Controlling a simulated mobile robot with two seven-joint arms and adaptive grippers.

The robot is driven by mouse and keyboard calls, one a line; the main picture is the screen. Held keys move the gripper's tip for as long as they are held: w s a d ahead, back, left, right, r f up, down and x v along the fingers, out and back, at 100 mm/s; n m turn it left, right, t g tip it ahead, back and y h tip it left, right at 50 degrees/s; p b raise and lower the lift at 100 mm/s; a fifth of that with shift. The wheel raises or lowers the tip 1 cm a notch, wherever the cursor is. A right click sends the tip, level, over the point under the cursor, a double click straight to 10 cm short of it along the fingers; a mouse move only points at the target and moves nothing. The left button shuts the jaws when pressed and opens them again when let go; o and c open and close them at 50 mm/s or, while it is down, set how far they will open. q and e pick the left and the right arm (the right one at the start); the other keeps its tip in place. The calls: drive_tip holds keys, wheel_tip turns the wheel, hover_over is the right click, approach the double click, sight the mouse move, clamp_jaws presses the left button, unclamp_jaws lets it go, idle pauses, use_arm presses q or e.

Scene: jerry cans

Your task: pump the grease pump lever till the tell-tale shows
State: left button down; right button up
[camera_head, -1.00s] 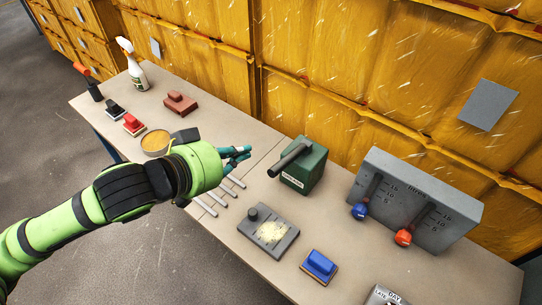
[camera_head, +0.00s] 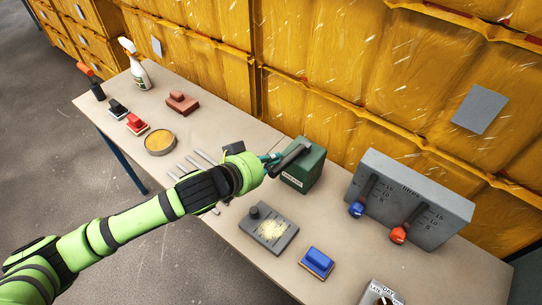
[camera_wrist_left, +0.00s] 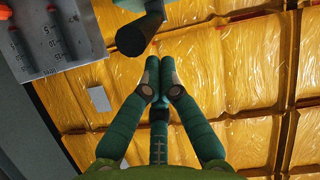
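The grease pump is a green box (camera_head: 308,172) with a pale label on its front, standing near the middle of the table. Its thick dark lever (camera_head: 289,160) slants across the top, with its free end toward the front left. My left gripper (camera_head: 272,158) is at the left of the lever's free end; I cannot tell from the head view whether it touches. In the left wrist view the fingertips (camera_wrist_left: 158,78) are together with nothing visible between them, and the dark lever end (camera_wrist_left: 134,38) is just beyond them. I cannot make out a tell-tale. My right gripper is not in view.
A grey litres panel (camera_head: 440,190) with blue and red handles stands right of the pump. A grey plate with a knob (camera_head: 270,230) and a blue block (camera_head: 317,262) lie in front. Rods, a round tin (camera_head: 160,142) and a spray bottle (camera_head: 138,75) are leftward. Yellow crates line the back.

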use_arm(q)
drive_tip(key=shift+f, duration=0.1)
drive_tip(key=shift+s+f+b, duration=0.1)
drive_tip(key=shift+f+b, duration=0.25)
drive_tip(key=shift+b, duration=0.2)
drive_tip(key=shift+s+a+f+t+h+b, duration=0.15)
drive_tip(key=shift+f+t+h+b, duration=0.35)
drive_tip(key=shift+b, duration=0.75)
wheel_tip(320, 180, down, 7)
drive_tip(key=t+h+b, duration=0.2)
drive_tip(key=t+b, duration=0.1)
drive_tip(key=b, duration=0.8)
drive_tip(key=shift+s+a, duration=0.25)
drive_tip(key=shift+s, duration=0.1)
